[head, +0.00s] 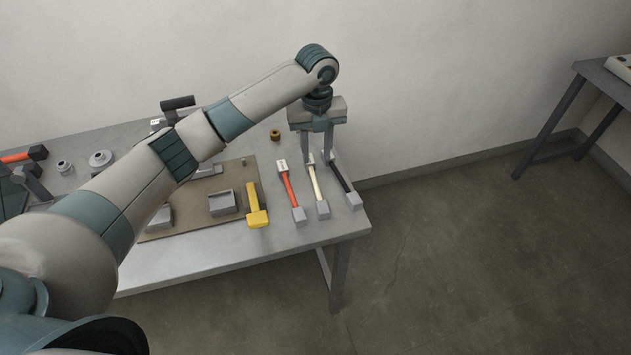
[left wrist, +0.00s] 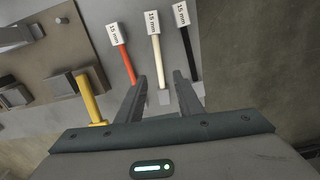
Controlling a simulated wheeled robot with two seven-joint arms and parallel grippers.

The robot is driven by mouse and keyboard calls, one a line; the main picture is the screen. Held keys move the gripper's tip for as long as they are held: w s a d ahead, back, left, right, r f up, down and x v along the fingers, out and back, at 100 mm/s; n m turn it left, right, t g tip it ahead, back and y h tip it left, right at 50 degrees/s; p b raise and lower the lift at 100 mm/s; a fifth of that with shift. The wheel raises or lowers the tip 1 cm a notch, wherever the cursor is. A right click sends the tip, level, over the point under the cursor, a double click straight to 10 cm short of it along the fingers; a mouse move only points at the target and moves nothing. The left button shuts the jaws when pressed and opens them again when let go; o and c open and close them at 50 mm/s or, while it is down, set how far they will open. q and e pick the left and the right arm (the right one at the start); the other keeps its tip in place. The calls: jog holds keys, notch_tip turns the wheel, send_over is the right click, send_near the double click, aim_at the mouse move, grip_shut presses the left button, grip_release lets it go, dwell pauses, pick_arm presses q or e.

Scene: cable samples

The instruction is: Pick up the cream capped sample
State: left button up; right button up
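The cream capped sample (head: 316,186) lies on the table near its right end, between a red-orange sample (head: 289,190) and a black sample (head: 341,178). It has a cream rod and a grey cap at its near end. In the left wrist view the cream sample (left wrist: 156,58) carries a white "15 mm" tag, and its grey end lies between my fingers in the picture. My left gripper (head: 318,160) points down over the samples with its fingers apart, open and empty. It also shows in the left wrist view (left wrist: 160,82). My right gripper is not seen.
A yellow-handled tool (head: 257,210) lies left of the samples, on the edge of a brown board (head: 190,226) with grey blocks. A brass ring (head: 275,134) stands behind. The table's right edge is close to the black sample. Another table (head: 600,85) stands far right.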

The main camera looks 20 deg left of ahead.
pick_arm(q)
jog(key=p, duration=0.1)
send_over(315, 183)
jog(key=shift+w+d+f, duration=0.1)
jog(key=shift+f, duration=1.4)
jog(key=shift+w+d+f, duration=0.1)
jog(key=shift+f, duration=1.4)
jog(key=shift+p, duration=0.3)
jog(key=shift+s+f+p, duration=0.15)
jog(key=shift+f+p, duration=0.35)
jog(key=shift+f, duration=0.05)
notch_tip(315, 183, down, 3)
jog(key=shift+a+p, duration=0.1)
jog(key=shift+p, duration=0.6)
jog(key=shift+f, duration=0.55)
grip_shut()
